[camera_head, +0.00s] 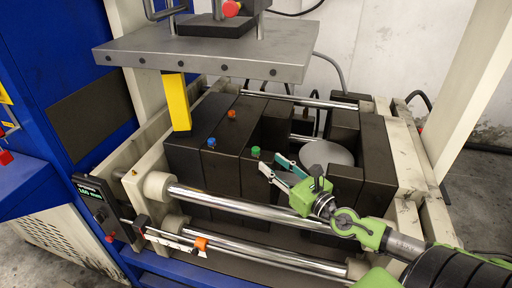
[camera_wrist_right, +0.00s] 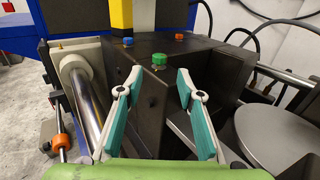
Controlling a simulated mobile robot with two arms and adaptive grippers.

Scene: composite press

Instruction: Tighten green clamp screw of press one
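The green clamp screw (camera_head: 256,152) stands on top of a dark block of the press, and it also shows near the middle of the wrist view (camera_wrist_right: 159,60). My right gripper (camera_head: 271,164) is open and empty, its two teal-padded fingers reaching from the right toward the screw. In the wrist view the fingertips (camera_wrist_right: 159,78) are spread on either side of the line to the green screw, which appears just beyond them. The fingers seem apart from the screw. My left gripper is not in view.
A blue screw (camera_head: 211,142) and an orange screw (camera_head: 231,113) sit on neighbouring dark blocks. A yellow post (camera_head: 177,100) hangs below the grey upper plate (camera_head: 210,50). Chrome rods (camera_head: 240,205) run along the front, and a round grey disc (camera_head: 327,153) lies to the right.

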